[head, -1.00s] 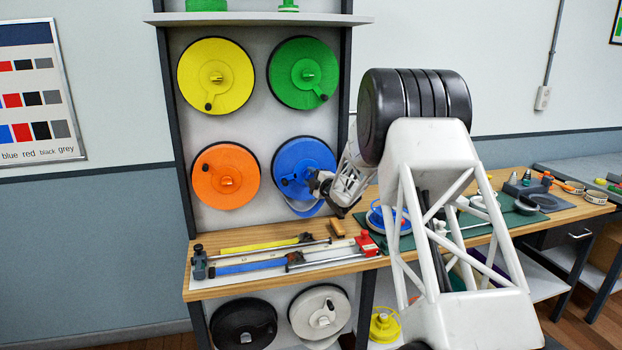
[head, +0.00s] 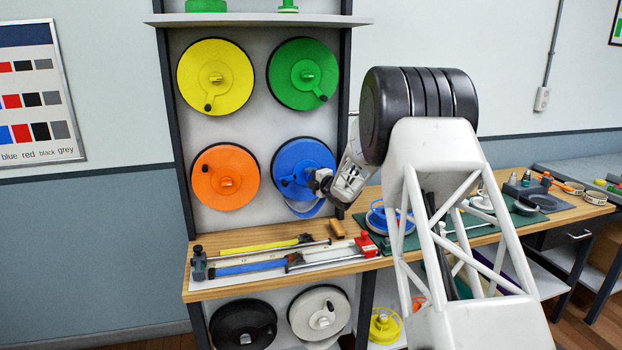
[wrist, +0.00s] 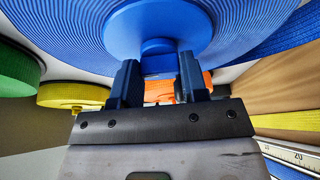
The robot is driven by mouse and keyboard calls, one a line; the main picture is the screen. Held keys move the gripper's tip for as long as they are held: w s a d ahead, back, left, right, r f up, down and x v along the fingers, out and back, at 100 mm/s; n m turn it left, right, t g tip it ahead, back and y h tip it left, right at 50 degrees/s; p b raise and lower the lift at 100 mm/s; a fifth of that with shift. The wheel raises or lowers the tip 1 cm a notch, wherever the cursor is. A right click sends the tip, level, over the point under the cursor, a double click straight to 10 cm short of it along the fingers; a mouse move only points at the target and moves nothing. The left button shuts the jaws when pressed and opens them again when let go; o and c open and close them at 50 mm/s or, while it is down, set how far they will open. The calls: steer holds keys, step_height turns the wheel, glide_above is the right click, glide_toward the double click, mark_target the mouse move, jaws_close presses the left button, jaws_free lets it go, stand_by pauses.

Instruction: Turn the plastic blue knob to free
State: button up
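The blue reel (head: 304,155) hangs at the lower right of the wall panel, with a round hub and a small crank handle (head: 287,182) at the hub's left. My gripper (head: 318,182) is at the hub, in front of the reel. In the wrist view my gripper (wrist: 158,78) has one finger on each side of the blue knob (wrist: 158,64), which stands out from the hub (wrist: 152,28). The knob fills the gap between the fingertips, and they look closed on it. In the head view my gripper hides the knob.
Yellow (head: 215,60), green (head: 303,58) and orange (head: 225,180) reels hang nearby. Below, the wooden bench (head: 215,288) holds a strap jig (head: 265,262) with a red block (head: 367,243) and a small wooden block (head: 337,228). The air left of the panel is free.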

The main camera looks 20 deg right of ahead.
steer(key=o, duration=0.5)
steer(key=shift+c, duration=0.2)
steer(key=shift+s, duration=0.1)
steer(key=v, duration=0.7)
steer(key=shift+s, duration=0.3)
steer(key=shift+d, duration=0.15)
steer(key=shift+r, duration=0.15)
